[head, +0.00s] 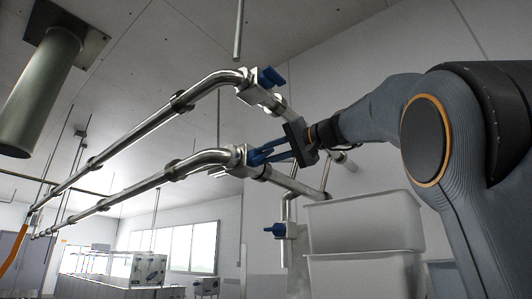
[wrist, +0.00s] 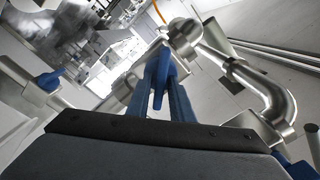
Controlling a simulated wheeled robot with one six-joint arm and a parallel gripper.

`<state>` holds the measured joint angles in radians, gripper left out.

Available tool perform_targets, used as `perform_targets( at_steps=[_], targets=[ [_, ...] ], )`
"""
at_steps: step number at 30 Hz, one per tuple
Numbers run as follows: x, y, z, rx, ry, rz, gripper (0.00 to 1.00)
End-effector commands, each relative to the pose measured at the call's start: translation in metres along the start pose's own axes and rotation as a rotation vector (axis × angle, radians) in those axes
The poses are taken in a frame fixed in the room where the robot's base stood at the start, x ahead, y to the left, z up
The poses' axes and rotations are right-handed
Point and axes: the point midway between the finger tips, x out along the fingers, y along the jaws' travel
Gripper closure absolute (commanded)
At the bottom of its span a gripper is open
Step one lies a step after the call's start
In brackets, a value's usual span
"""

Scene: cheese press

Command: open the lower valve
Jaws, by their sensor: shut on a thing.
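The lower pipe's valve (head: 241,160) sits at the end of the lower steel pipe in the head view. Its blue handle (wrist: 163,65) shows in the wrist view between my fingertips. My gripper (head: 256,155) reaches in from the right with its blue fingers closed on that handle; it also shows in the wrist view (wrist: 163,88). The fingers hide much of the handle in the head view. The handle's exact angle to the pipe is hard to tell.
The upper pipe's valve (head: 250,91) has a blue handle (head: 270,77) just above my gripper. Another blue handle (head: 276,230) is on a vertical pipe below. Stacked whitish bins (head: 365,223) stand under my arm. Long steel pipes run off to the left.

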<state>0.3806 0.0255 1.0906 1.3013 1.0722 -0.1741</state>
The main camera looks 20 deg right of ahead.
Motion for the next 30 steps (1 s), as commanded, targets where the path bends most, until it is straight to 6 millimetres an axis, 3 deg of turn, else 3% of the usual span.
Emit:
perform_targets(
  at_steps=[15, 30],
  targets=[
    [-0.0005, 0.0029, -0.0001, 0.466, 0.002, 0.000, 1.00],
    [-0.0002, 0.0052, 0.0014, 0.694, 0.001, 0.000, 1.00]
  ],
)
